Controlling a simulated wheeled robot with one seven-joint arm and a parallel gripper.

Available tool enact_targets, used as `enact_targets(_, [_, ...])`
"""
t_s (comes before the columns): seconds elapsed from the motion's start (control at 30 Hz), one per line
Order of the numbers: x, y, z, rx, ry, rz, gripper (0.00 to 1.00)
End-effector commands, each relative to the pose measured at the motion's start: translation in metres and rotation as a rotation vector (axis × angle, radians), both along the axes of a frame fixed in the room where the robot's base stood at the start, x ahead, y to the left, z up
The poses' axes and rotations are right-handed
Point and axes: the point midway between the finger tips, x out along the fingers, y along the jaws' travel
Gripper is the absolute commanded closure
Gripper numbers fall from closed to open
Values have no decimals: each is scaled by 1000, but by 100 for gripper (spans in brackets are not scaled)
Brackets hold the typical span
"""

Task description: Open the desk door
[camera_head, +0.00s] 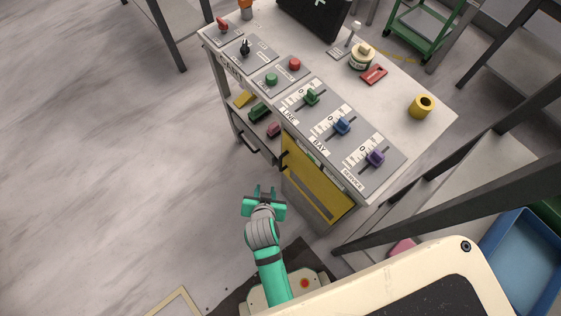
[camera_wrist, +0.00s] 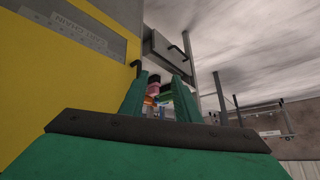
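The desk (camera_head: 436,117) has a yellow door (camera_head: 322,192) on its front, under the slider panels. The door looks shut, flush with the front. A black handle (camera_head: 285,160) sits on its left edge in the head view. In the wrist view the yellow door (camera_wrist: 50,72) fills the left side, and its dark handle (camera_wrist: 136,67) shows just beyond my left fingertip. My gripper (camera_head: 265,190) is in front of the desk, below and left of the handle. In the wrist view my gripper (camera_wrist: 160,85) has its green fingers apart with nothing between them. It appears clear of the handle.
A grey drawer (camera_head: 255,146) with a dark handle is left of the door, below a shelf holding small coloured objects. A dark-framed rack (camera_head: 450,180) stands close at right. The floor (camera_head: 120,150) at left is clear.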

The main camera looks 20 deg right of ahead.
Motion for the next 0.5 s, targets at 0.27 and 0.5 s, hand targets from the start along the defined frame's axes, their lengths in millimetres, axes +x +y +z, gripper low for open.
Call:
enact_targets(0.27, [55,-35,12,60,168,-260,71])
enact_targets(0.5, [77,-53,39,100,276,-460,71])
